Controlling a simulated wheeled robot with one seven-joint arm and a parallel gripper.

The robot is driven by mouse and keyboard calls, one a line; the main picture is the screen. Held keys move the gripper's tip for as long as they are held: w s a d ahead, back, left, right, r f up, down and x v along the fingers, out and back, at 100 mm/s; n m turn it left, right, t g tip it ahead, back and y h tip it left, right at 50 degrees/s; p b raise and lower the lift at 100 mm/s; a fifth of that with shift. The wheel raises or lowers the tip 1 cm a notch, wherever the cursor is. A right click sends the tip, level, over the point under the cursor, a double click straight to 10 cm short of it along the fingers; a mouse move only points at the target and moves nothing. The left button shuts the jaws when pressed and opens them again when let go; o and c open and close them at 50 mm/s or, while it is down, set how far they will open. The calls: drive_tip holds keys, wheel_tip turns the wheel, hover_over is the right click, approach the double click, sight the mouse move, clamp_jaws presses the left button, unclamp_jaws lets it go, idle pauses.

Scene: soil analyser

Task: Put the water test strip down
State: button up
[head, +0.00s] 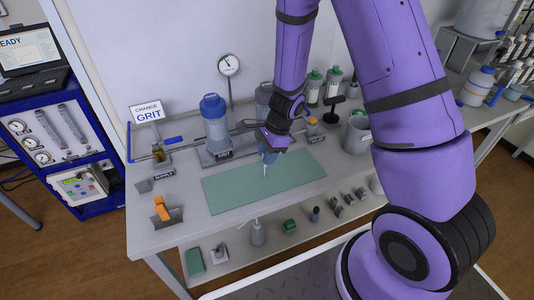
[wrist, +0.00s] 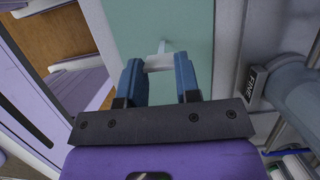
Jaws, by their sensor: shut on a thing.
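The water test strip shows in the wrist view as a small white piece (wrist: 160,62) between my two blue fingertips. In the head view a thin white tip (head: 265,171) hangs below my gripper (head: 268,158). My gripper points down and is shut on the strip. It is over the green mat (head: 226,194), near its middle; the mat also shows in the wrist view (wrist: 190,25). I cannot tell whether the strip's lower end touches the mat.
A blue-capped grey canister (head: 215,125) stands behind the mat, and another is partly hidden by my arm. An orange item (head: 168,212) sits at the bench's left front. The mat is bare around my gripper. A shelf below (head: 222,263) holds small items.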

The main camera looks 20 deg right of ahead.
drive_tip(key=o, duration=0.7)
drive_tip(key=shift+f, duration=0.1)
drive_tip(key=shift+o, duration=0.2)
drive_tip(key=v, duration=1.2)
drive_tip(key=s+r+n+t, duration=0.1)
drive_tip(key=s+r+n, duration=0.35)
drive_tip(key=r, duration=0.35)
drive_tip(key=s+r+n+t, duration=0.1)
drive_tip(key=s+r+n, duration=0.35)
drive_tip(key=r, duration=0.45)
drive_tip(key=s+d+r+n+t+h, duration=0.3)
drive_tip(key=s+r+n, duration=0.5)
drive_tip(key=s, duration=0.5)
drive_tip(key=shift+s+r+n+h, duration=0.3)
drive_tip(key=shift+r+n, duration=0.1)
drive_tip(key=shift+n, duration=0.1)
